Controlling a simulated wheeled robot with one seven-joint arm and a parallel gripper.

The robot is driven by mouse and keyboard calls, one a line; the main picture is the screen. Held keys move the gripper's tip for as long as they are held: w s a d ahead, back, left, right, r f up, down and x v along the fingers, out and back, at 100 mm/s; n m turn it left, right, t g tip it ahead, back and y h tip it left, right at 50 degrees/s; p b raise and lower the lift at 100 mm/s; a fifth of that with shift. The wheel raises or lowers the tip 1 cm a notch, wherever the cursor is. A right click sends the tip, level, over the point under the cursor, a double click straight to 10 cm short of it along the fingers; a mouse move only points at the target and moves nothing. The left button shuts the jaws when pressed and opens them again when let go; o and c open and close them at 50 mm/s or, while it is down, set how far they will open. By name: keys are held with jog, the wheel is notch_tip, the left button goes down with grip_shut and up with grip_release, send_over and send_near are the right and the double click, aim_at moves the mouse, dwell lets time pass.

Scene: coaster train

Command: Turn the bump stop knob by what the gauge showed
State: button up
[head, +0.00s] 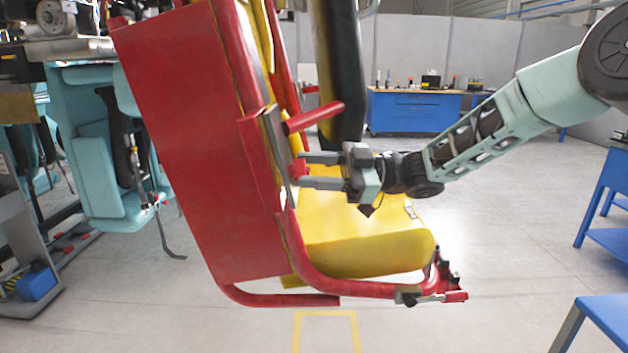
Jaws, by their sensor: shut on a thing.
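A red coaster seat frame (190,140) with a yellow seat cushion (370,238) hangs in the middle of the head view. The fingers are shut on a small red knob (298,167), mostly hidden between the fingertips. I cannot make out any mark or angle on the knob. No gauge can be made out.
A black and yellow restraint (340,70) hangs just above my gripper. Teal seats (100,150) stand at the left. A blue workbench (415,111) with tools is at the back. Blue tables (605,312) stand at the right edge. The floor between is clear.

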jog(key=shift+d+n+g, duration=0.1)
jog(key=shift+n+g, duration=0.2)
jog(key=shift+n, duration=0.2)
jog(key=o, duration=1)
jog(key=d, duration=0.5)
jog(key=w+d+f+b, duration=0.1)
jog(key=d, duration=0.5)
jog(key=w+d+b, duration=0.1)
jog(key=d, duration=0.5)
jog(key=shift+w+d+f, duration=0.15)
jog(key=shift+f, duration=0.15)
